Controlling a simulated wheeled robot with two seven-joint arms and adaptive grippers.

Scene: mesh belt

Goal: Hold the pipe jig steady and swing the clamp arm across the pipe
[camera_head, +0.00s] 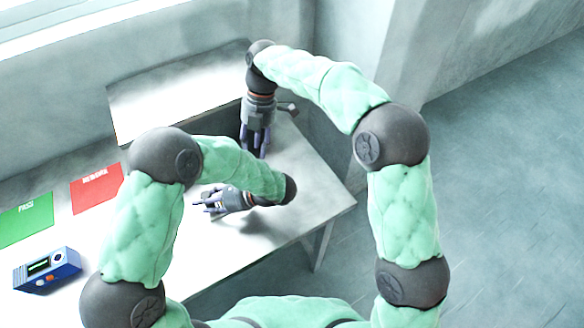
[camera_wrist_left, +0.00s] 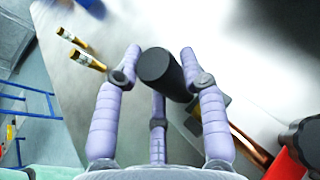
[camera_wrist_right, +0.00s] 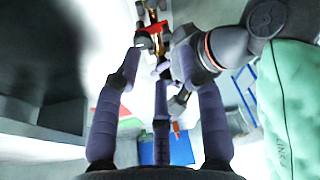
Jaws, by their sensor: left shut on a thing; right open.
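My left gripper (camera_head: 200,203) is shut on a thick black cylinder (camera_wrist_left: 165,72), seen between its fingers in the left wrist view. A copper-coloured pipe (camera_wrist_left: 250,146) and a red part (camera_wrist_left: 290,166) lie just beyond the right finger. In the right wrist view a red part with brass-coloured pieces (camera_wrist_right: 150,36) shows beyond my right gripper's fingertips, close to the left gripper. My right gripper (camera_head: 254,154) is open and empty, pointing down over the back of the table. In the head view my left arm hides most of the jig area. I cannot tell the clamp arm apart.
Two brass-coloured cylinders (camera_wrist_left: 80,50) lie on the white table to the left in the left wrist view. A red mat (camera_head: 97,187), a green mat (camera_head: 27,219) and a blue device (camera_head: 47,270) are at the table's left. The table's right end (camera_head: 325,200) is clear.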

